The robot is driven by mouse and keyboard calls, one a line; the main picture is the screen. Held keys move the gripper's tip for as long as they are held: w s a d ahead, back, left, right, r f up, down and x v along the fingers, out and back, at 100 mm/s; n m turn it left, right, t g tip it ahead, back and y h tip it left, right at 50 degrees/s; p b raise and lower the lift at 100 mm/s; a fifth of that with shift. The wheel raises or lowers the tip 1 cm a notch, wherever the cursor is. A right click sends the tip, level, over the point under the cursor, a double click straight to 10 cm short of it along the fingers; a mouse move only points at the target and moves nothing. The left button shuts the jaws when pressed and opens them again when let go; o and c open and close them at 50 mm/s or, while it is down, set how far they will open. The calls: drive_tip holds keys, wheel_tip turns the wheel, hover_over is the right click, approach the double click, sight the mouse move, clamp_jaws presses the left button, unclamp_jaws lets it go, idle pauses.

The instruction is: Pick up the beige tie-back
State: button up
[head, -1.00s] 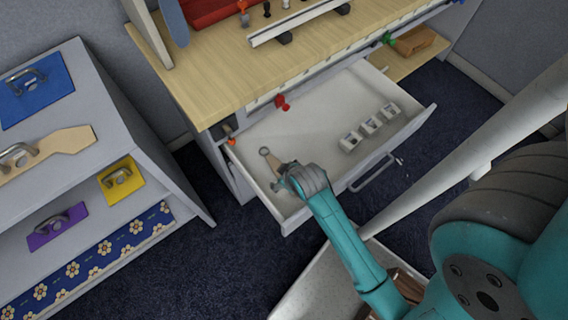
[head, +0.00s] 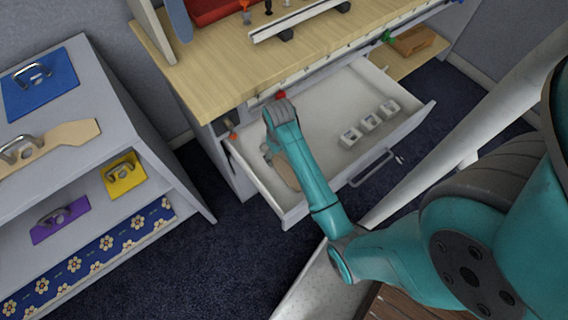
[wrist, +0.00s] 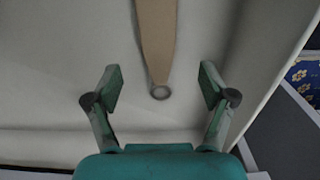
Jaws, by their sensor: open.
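The beige tie-back (wrist: 157,40) lies in the open white drawer (head: 330,110). In the wrist view it is a flat tan strip that runs off the top edge and narrows to a grey ring (wrist: 160,92) at its near end. In the head view part of the tie-back (head: 286,174) shows beside my arm, which hides the rest. My gripper (wrist: 160,85) is open and empty, with its fingers on either side of the ring end and apart from it. In the head view my gripper (head: 267,146) is over the drawer's left part.
Several small white boxes (head: 368,124) stand in the drawer's right part. A red item (head: 281,95) is at the drawer's back edge. The wooden worktop (head: 215,75) overhangs behind. A grey cabinet (head: 130,110) with handled plates stands to the left. The drawer's middle is clear.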

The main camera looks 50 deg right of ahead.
sight(281, 165)
drive_tip(key=shift+s+d+f, duration=0.1)
drive_tip(key=shift+d+f, duration=0.05)
drive_tip(key=shift+f, duration=3.25)
drive_tip(key=c, duration=1.3)
drive_tip(key=shift+o, duration=0.2)
